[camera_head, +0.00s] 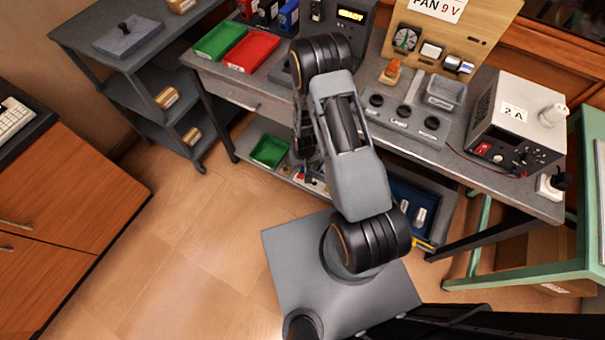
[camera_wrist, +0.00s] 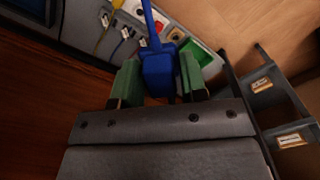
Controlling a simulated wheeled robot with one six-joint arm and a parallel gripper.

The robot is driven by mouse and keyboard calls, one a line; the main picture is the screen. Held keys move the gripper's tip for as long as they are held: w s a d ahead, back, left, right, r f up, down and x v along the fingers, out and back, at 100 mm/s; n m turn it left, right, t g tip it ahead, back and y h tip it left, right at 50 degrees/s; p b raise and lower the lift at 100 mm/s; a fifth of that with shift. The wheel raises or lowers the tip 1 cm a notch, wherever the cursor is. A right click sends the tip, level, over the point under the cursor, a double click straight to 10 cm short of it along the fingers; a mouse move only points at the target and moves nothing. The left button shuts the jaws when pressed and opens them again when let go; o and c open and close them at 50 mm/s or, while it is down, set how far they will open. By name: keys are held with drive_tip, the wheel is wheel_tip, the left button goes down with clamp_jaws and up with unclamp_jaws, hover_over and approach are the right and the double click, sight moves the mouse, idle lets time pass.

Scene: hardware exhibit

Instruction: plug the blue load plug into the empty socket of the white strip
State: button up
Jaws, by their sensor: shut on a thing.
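In the wrist view, my gripper (camera_wrist: 159,76) is shut on the blue load plug (camera_wrist: 158,72), which sits between its two green fingers. A blue cord rises from the plug toward the top edge. Just beyond the plug is the white strip (camera_wrist: 132,8), with a red part on it. The cord and plug cover part of the strip, and I cannot make out its empty socket. The plug looks apart from the strip, but the gap is hard to judge. In the head view, my arm hides the gripper and plug in front of the bench's lower shelf.
A green bin (camera_head: 268,151) stands on the lower shelf beside small coloured items (camera_head: 310,181); it also shows in the wrist view (camera_wrist: 196,52). Labelled cords (camera_wrist: 124,34) lie left of the strip. The bench top (camera_head: 372,82) overhangs the shelf. A grey cart (camera_head: 130,62) stands left.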

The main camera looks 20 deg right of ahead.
drive_tip(key=shift+w+d+f+n+b, duration=1.75)
drive_tip(key=shift+f+n+b, duration=2.2)
drive_tip(key=shift+f+b, duration=1.9)
drive_tip(key=shift+w+d+f+n+b, duration=1.75)
drive_tip(key=shift+f+n+b, duration=2.7)
drive_tip(key=shift+f, duration=2.3)
drive_tip(key=shift+w+d+f+n+b, duration=1.7)
drive_tip(key=shift+f+n+b, duration=1.7)
drive_tip(key=shift+f+b, duration=2.75)
drive_tip(key=shift+w+a+f+b, duration=0.15)
drive_tip(key=shift+f+b, duration=0.25)
drive_tip(key=shift+f, duration=0.35)
drive_tip(key=shift+f+b, duration=1.15)
drive_tip(key=shift+b, duration=0.25)
